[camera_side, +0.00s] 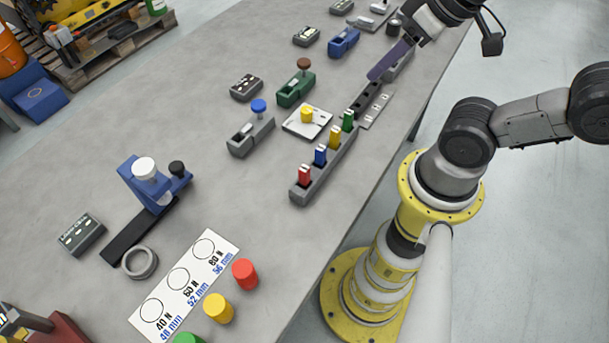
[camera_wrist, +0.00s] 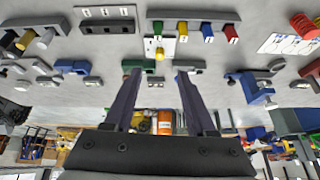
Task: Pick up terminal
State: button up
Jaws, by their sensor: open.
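I cannot tell for sure which thing is the terminal. Candidates are the coloured blocks standing in a long grey rack (camera_side: 318,178): red (camera_side: 304,176), blue (camera_side: 320,155), yellow (camera_side: 335,137) and green (camera_side: 348,120). In the wrist view yellow (camera_wrist: 182,30), blue (camera_wrist: 207,32) and red (camera_wrist: 231,34) blocks show in that rack. Small dark grey boxes with light buttons also lie on the table, one in the middle (camera_side: 246,87) and one at the left (camera_side: 82,235). My gripper (camera_side: 375,76) is above the table's far right part, open and empty; its two purple fingers (camera_wrist: 158,74) stand apart in the wrist view.
A white plate with a yellow knob (camera_side: 307,115) lies beside the rack. A dark slotted rack (camera_side: 364,98) is below my gripper. Green (camera_side: 296,88) and blue (camera_side: 155,185) fixtures stand on the table. A white marked card (camera_side: 185,285) lies in front.

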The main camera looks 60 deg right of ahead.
jog(key=m, duration=0.2)
jog(key=m+g, duration=0.6)
jog(key=m, duration=0.9)
send_over(304, 168)
notch_tip(304, 168, down, 2)
notch_tip(304, 168, down, 8)
jog(key=shift+w+f, duration=0.1)
jog(key=shift+w, duration=0.05)
jog(key=f, duration=0.5)
jog(key=shift+s, duration=0.2)
